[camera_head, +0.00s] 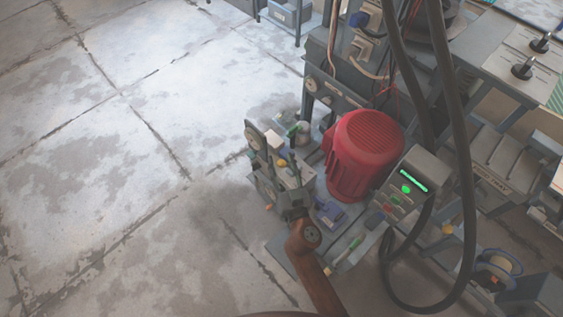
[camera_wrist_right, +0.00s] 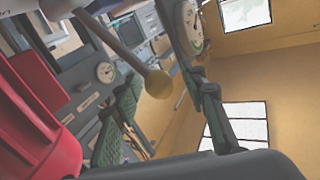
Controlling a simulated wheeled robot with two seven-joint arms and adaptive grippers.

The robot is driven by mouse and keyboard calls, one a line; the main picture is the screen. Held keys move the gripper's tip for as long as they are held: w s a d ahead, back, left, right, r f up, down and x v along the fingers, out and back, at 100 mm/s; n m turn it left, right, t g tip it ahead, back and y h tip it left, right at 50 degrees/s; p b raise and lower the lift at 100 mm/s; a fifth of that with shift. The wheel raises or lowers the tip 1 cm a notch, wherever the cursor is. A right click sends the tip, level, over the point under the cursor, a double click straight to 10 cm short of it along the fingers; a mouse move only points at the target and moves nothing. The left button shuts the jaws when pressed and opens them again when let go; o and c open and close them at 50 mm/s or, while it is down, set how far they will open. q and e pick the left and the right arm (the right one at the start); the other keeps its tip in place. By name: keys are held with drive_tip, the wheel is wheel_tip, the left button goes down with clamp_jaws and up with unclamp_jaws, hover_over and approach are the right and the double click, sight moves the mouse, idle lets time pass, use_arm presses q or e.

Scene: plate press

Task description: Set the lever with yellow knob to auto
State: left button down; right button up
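The lever is a grey rod ending in a dull yellow ball knob (camera_wrist_right: 158,83) in the right wrist view. In the head view a small yellow knob (camera_head: 281,163) shows among the parts of the pump unit, left of the red motor. My right gripper (camera_head: 286,184) reaches this unit from below. In the right wrist view its two fingers (camera_wrist_right: 165,88) stand apart, and the knob appears between them near the tips. I cannot tell whether either finger touches it. Any auto marking is too small to read. My left gripper is not in view.
The red motor (camera_head: 365,145) stands right beside the lever area and also fills the left of the wrist view (camera_wrist_right: 35,120). A control box with green lights (camera_head: 408,185) and thick black hoses (camera_head: 462,150) are on the right. Open concrete floor (camera_head: 90,150) lies on the left.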

drive_tip(key=shift+c, duration=0.4)
clamp_jaws()
